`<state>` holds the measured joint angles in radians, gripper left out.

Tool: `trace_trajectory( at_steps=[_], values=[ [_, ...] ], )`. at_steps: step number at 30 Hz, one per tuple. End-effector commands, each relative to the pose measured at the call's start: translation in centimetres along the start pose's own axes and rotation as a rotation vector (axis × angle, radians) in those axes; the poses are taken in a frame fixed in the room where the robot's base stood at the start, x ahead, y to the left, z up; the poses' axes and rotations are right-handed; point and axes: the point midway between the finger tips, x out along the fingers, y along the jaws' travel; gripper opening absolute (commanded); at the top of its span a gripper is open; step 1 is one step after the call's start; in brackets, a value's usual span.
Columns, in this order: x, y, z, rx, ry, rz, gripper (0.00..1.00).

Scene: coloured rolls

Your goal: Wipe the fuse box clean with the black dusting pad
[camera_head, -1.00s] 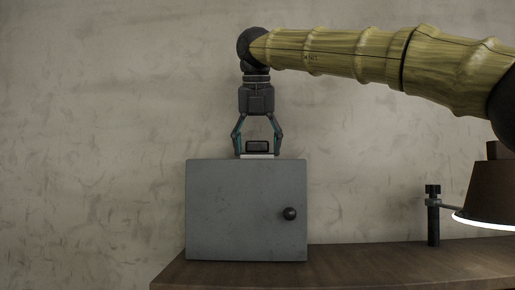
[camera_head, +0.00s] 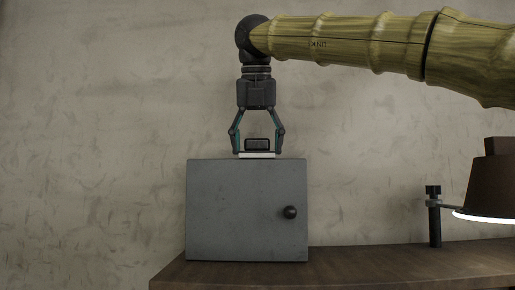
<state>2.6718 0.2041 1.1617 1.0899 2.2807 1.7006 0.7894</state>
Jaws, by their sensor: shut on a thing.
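The fuse box (camera_head: 240,215) is a grey box with a shut door and a round black knob at its right. It stands upright near the left end of a wooden surface. The black dusting pad (camera_head: 257,144) has a dark upper part and a pale bottom layer, and it is at the top of the fuse box. My gripper (camera_head: 257,152) points straight down and is shut on the pad, one finger on each side. The pad's pale underside appears to meet the box's top edge; its exact contact is hidden from this low view.
The brown wooden surface (camera_head: 365,262) is bare between the box and the right side. A lamp with a brown shade (camera_head: 494,190) and a dark post (camera_head: 434,222) stands at the right. A plain wall (camera_head: 90,130) rises behind.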

Motion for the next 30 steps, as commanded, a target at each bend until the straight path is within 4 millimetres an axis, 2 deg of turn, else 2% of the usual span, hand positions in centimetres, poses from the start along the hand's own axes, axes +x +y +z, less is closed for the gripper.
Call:
trace_trajectory(
  at_steps=[5, 19, 30],
  values=[
    [0.1, 0.2, -0.3, -0.002, 0.005, -0.002, 0.52],
    [0.1, 2.3, -0.1, -0.002, 0.005, -0.002, 0.52],
    [0.4, 2.3, 1.9, -0.001, 0.004, -0.002, 0.52]
  ],
)
